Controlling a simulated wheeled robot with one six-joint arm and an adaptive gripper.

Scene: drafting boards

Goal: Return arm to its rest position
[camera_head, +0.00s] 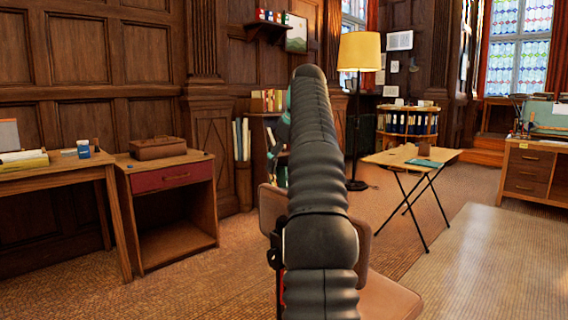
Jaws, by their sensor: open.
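My dark, ribbed arm rises through the middle of the head view, its upper end bending away at the top. Teal and dark parts show just behind its left side, partly covered by it. My gripper is not in view, so I cannot see its jaws or anything in them.
A wooden side table with a red drawer (175,178) stands left, a brown box (157,148) on it, beside a desk (62,178). A folding table (399,158) and floor lamp (358,60) stand beyond. A drawer desk (528,172) is right. Open floor (465,255) lies front right.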

